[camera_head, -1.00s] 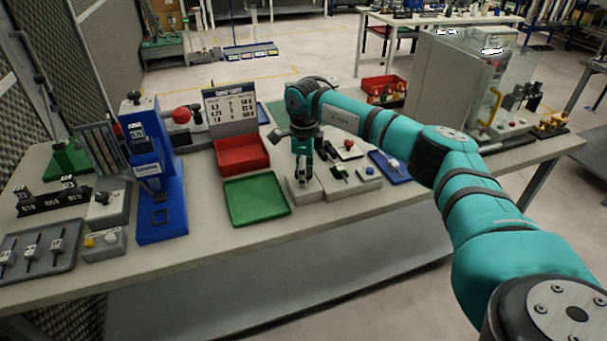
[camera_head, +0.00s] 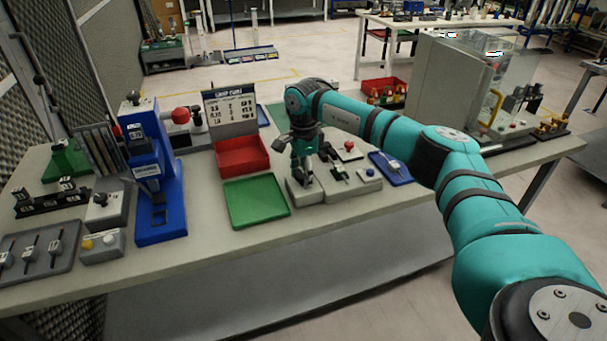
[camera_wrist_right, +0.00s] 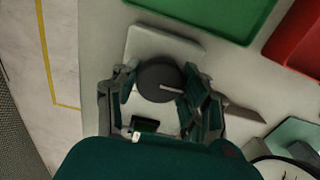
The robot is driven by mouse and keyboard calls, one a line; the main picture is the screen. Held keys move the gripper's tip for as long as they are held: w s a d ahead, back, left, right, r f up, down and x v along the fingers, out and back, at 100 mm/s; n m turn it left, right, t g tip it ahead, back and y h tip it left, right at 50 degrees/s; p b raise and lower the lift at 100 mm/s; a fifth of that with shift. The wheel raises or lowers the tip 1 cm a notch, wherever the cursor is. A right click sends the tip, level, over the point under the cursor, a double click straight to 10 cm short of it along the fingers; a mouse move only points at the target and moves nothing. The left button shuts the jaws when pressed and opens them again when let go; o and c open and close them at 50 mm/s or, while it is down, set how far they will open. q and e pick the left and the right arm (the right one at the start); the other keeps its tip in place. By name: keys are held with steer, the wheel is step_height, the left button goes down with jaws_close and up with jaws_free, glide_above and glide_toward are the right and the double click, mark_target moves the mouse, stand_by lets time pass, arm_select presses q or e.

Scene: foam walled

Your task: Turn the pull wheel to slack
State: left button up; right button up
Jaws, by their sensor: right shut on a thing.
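The pull wheel is a dark round knob with a pale line on its top, and it shows in the right wrist view (camera_wrist_right: 158,82). It sits on a light grey block (camera_head: 297,197) near the table's front edge; the wrist view shows the block's corner (camera_wrist_right: 150,42) too. My right gripper (camera_head: 304,180) points down over the block. In the wrist view its fingers (camera_wrist_right: 160,90) are on both sides of the knob and shut on it. In the head view the arm and gripper hide the knob. My left gripper is in neither view.
A green tray (camera_head: 255,201) lies just left of the block, with a red bin (camera_head: 242,155) behind it. A blue tray (camera_head: 391,167) lies farther right. A blue press (camera_head: 162,190) stands at left.

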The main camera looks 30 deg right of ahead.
steer(key=shift+r, duration=0.1)
steer(key=o, duration=1.2)
step_height(320, 180, up, 12)
